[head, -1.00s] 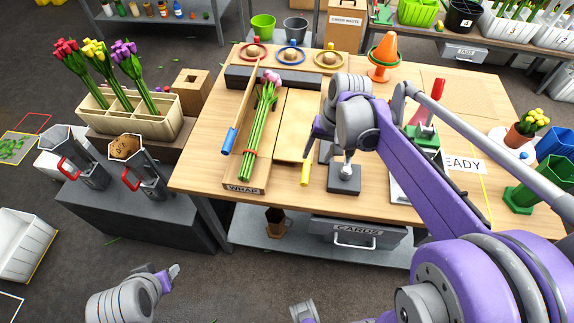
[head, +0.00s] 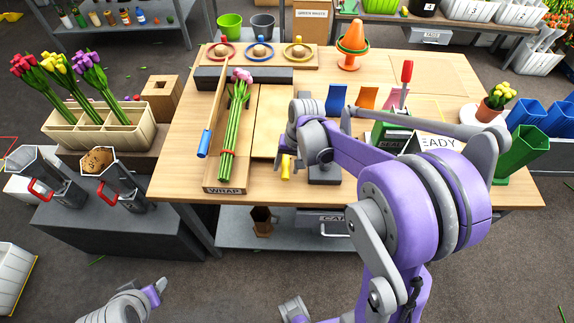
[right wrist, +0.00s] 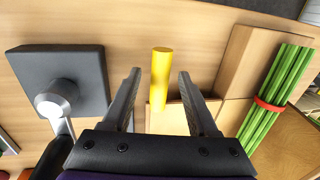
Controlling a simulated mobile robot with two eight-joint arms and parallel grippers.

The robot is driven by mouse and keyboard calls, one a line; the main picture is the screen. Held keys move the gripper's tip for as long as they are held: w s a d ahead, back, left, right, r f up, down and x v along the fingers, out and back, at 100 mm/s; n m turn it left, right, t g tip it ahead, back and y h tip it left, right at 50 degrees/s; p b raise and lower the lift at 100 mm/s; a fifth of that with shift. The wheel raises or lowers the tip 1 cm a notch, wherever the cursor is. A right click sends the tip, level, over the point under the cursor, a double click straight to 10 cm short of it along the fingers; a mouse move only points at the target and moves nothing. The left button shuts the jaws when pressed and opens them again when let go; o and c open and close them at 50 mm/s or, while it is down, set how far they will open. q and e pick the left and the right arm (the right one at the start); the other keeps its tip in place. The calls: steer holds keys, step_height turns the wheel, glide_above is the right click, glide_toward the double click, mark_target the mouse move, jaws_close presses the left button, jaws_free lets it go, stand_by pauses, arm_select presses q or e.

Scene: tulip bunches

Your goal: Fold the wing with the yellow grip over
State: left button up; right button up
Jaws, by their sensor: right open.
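The wrap board (head: 224,191) lies on the wooden table with green tulip stems (head: 228,150) along it, bound by a red band. A flat tan wing (head: 271,118) lies spread out to its right, its yellow grip (head: 286,168) at the near end. A blue grip (head: 204,143) is on the board's left side. My right gripper (head: 288,155) is over the yellow grip. In the right wrist view its open fingers (right wrist: 160,78) stand on either side of the yellow grip (right wrist: 161,72), with gaps. My left gripper (head: 160,287) is low at bottom left, away from the table; its jaws are unclear.
A dark square base with a grey knob (head: 324,174) stands just right of the yellow grip; it also shows in the right wrist view (right wrist: 60,85). A dark bar (head: 243,76) lies behind the board. The READY sign (head: 435,145) and green box are further right.

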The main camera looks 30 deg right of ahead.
jaws_close()
stand_by(0.3)
stand_by(1.1)
